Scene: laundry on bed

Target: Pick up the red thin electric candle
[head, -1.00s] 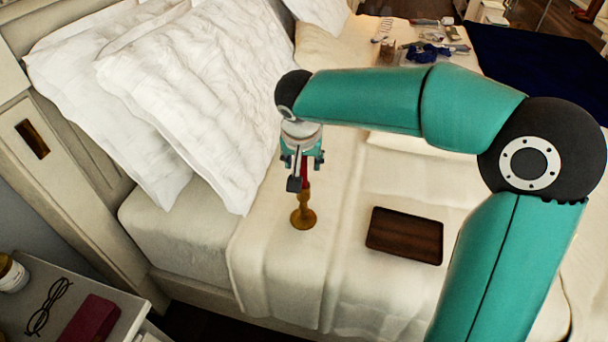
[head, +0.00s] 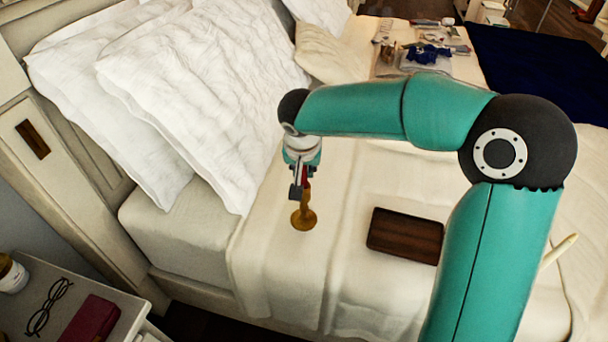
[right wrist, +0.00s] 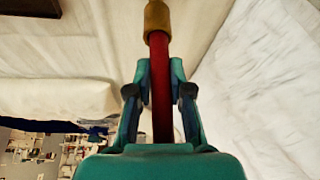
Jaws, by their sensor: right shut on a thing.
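The red thin candle (right wrist: 159,62) stands upright in a brass candlestick (head: 304,217) on the bed's cream cover. The candlestick top also shows in the right wrist view (right wrist: 157,19). My right gripper (head: 301,190) is over the candlestick, shut on the candle, with a finger on each side of it in the right wrist view (right wrist: 158,92). In the head view the gripper hides most of the candle. Only a little red shows there. My left gripper is not in view.
A dark wooden tray (head: 405,236) lies on the bed right of the candlestick. White pillows (head: 190,90) are at the left. A nightstand (head: 75,270) with glasses and a dark red box is at lower left. A pale thin object (head: 560,249) lies at the right.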

